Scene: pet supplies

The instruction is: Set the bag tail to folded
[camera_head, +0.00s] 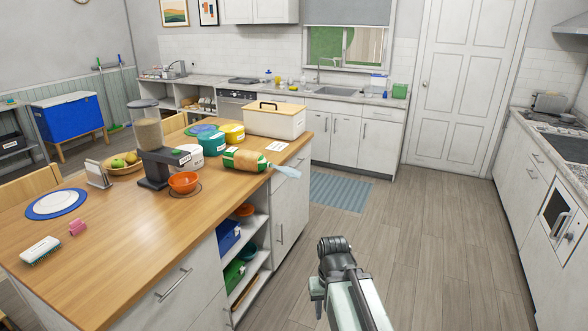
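The bag (245,160) lies on its side on the wooden island, near the edge facing the floor. It is green and tan with a pale label. Its tail (285,171) is a pale blue flap sticking out to the right, extended past the bag's end and out by the island edge. My arm shows at the bottom centre over the floor, well apart from the bag. I cannot make out gripper fingers on it.
An orange bowl (184,182), a grain dispenser (147,136), tins (214,142) and a white bin (274,121) stand close around the bag. Open shelves (257,240) are below the island top. The wooden floor (430,240) right of the island is clear.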

